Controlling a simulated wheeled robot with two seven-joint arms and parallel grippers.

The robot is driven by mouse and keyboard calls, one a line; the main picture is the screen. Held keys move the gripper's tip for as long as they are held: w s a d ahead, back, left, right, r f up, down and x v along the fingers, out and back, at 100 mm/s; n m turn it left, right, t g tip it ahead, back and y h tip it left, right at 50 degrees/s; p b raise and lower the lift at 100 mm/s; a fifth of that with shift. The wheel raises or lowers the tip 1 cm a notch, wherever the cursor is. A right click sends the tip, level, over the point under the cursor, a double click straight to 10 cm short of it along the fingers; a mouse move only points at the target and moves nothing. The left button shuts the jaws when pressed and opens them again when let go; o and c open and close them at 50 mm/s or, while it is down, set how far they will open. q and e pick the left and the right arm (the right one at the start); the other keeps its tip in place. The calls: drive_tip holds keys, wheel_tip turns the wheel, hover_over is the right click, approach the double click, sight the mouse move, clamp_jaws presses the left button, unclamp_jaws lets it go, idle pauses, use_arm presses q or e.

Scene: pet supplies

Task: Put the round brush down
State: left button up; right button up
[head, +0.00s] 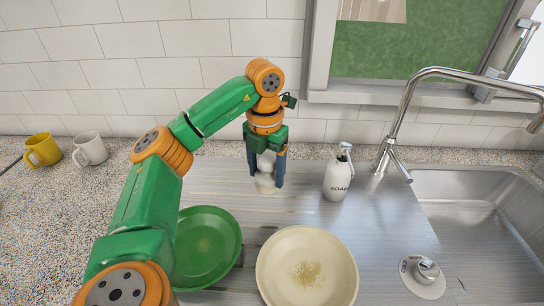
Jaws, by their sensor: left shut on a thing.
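My left gripper (266,177) points straight down over the back of the metal drainboard (310,218). It is shut on the round brush (266,184), which is pale, with a white upper part between the dark fingers and a cream round end below. The brush is upright, its lower end at or just above the drainboard; I cannot tell whether it touches. The fingers hide its sides. My right gripper is not in view.
A green plate (205,245) and a cream bowl (306,267) with crumbs or stains stand in front. A soap dispenser (337,180) stands right of the brush. The tap (408,100) and sink (480,225) are at the right. Yellow (42,150) and white (89,149) mugs stand left.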

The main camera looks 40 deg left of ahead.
use_arm(q)
drive_tip(key=w+a+f, duration=0.1)
drive_tip(key=f, duration=0.1)
drive_tip(key=w+a+f+p, duration=0.1)
drive_tip(key=w+f, duration=0.1)
drive_tip(key=w+a+f, duration=0.1)
drive_tip(key=a+f, duration=0.1)
drive_tip(key=shift+w, duration=0.35)
wheel_tip(320, 180, down, 4)
drive_tip(key=shift+w+a+r+p, duration=0.15)
drive_tip(key=shift+r+p, duration=0.1)
drive_tip(key=shift+p, duration=0.7)
drive_tip(key=shift+f, duration=0.3)
drive_tip(key=o, duration=1.3)
drive_tip(key=shift+r, duration=0.35)
wheel_tip(320, 180, up, 12)
drive_tip(key=shift+f+b, duration=0.1)
drive_tip(key=shift+b, duration=0.6)
drive_tip(key=shift+f, duration=0.1)
